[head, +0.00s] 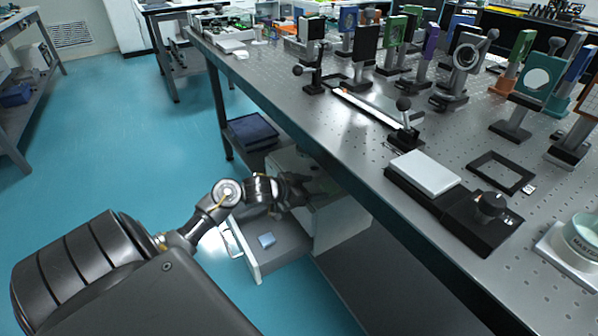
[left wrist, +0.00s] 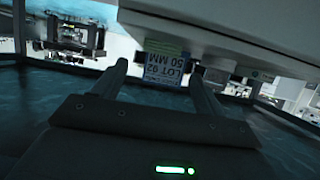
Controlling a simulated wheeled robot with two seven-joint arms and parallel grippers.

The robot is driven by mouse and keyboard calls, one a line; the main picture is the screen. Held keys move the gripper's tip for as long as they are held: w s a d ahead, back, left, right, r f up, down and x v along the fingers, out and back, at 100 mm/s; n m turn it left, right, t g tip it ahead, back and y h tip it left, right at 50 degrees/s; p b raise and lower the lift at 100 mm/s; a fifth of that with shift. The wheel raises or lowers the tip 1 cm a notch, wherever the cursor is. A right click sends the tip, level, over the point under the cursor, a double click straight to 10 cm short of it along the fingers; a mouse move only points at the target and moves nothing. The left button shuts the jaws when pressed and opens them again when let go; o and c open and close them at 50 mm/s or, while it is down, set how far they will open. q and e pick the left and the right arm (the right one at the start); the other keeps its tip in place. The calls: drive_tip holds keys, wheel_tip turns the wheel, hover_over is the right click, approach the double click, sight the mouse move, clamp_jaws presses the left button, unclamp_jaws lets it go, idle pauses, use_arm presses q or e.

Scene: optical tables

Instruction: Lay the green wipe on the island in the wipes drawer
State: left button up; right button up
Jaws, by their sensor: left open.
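An open white drawer (head: 243,249) juts out under the near edge of the optical table. A small light-blue folded piece (head: 267,240) lies on its grey floor. My left gripper (head: 300,189) is above the back of the drawer, close to the white cabinet, with its jaws apart. In the left wrist view the two fingers (left wrist: 158,72) are spread, and I see no wipe held between them. I cannot make out the green wipe with certainty. My right gripper is not in view.
The perforated optical table (head: 330,130) overhangs the drawer and carries several mounted optics, a white-topped block (head: 424,172) and a black frame (head: 500,172). A dark blue bin (head: 251,131) sits on a low shelf behind. The teal floor (head: 120,150) at left is clear.

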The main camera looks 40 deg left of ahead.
use_arm(q)
drive_tip(key=p+v, duration=0.1)
drive_tip(key=v, duration=0.5)
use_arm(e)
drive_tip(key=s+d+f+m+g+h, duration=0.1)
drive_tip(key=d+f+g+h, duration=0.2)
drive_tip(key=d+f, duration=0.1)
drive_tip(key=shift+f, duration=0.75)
